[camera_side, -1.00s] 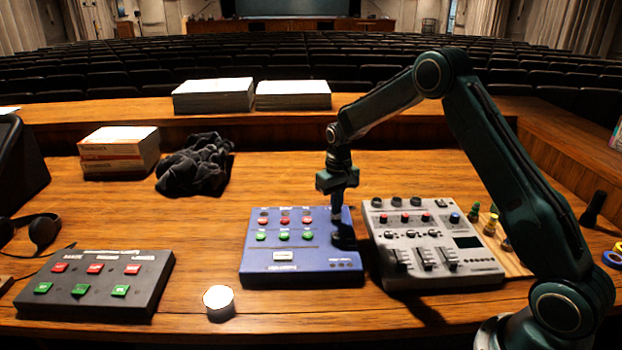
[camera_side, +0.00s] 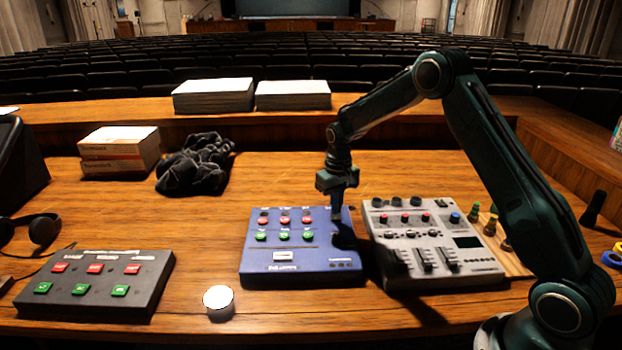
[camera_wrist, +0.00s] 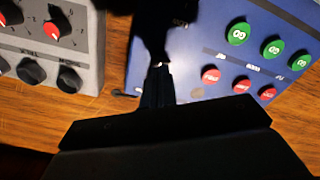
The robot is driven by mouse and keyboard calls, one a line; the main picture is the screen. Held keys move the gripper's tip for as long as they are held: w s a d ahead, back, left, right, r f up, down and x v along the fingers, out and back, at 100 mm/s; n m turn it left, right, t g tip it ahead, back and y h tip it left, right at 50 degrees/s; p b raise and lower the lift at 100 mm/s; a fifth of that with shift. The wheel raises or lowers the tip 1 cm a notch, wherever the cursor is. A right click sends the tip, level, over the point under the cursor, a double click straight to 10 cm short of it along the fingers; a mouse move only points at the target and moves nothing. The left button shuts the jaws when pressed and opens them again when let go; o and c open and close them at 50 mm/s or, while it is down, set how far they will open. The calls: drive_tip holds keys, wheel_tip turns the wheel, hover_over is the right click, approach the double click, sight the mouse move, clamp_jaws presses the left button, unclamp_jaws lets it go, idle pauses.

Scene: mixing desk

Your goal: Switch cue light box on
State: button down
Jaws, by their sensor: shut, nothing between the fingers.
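A blue box (camera_side: 284,275) with a row of red buttons and a row of green buttons sits mid-desk; its labels are too small to read for sure. It also shows in the wrist view (camera_wrist: 215,45). A black box (camera_side: 100,308) with similar red and green buttons stands at the left; I cannot tell from labels which is the cue light box. My gripper (camera_side: 337,212) is shut and empty, pointing down over the right part of the blue box. Its fingers (camera_wrist: 160,68) and a dark shadow hide that part; I cannot tell whether they touch it.
A grey mixer (camera_side: 425,240) with knobs and faders stands close to the right of the blue box. A white round candle-like object (camera_side: 218,298) is at front left.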

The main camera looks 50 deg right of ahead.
sight(336, 218)
drive_tip(key=shift+f, duration=1)
idle(1.3)
drive_tip(key=shift+r, duration=3.55)
